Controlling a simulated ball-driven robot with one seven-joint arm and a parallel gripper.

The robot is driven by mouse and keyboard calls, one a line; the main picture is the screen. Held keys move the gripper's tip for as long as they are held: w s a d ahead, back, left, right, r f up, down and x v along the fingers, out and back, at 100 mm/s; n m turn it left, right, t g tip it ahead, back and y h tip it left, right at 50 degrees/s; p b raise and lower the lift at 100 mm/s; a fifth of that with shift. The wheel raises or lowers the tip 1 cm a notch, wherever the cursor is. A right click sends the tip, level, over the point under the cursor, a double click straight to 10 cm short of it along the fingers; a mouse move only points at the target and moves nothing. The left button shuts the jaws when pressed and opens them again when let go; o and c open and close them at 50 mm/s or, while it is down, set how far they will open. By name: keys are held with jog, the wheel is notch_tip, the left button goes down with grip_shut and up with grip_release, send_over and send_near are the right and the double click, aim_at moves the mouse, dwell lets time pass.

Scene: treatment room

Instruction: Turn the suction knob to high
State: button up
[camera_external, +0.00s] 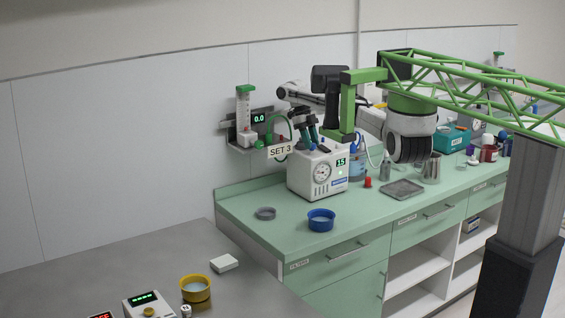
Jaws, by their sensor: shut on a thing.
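A small green light shows below the display.
A wall unit (245,118) with a 0.0 display and a SET 3 sign (281,151) are close left of my gripper. A blue bowl (321,220), a grey dish (265,213), a bottle (357,165) and a metal tray (402,189) stand around. The counter's front left is mostly clear.

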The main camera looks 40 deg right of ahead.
jog(key=shift+f, duration=0.1)
jog(key=o, duration=1)
notch_tip(320, 180, up, 4)
jog(key=shift+f+p, duration=0.15)
jog(key=shift+p, duration=0.5)
jog(key=s+a+r, duration=0.2)
jog(key=s+r, duration=0.7)
jog(key=s, duration=0.5)
jog(key=shift+r+b, duration=0.2)
jog(key=shift+b, duration=0.15)
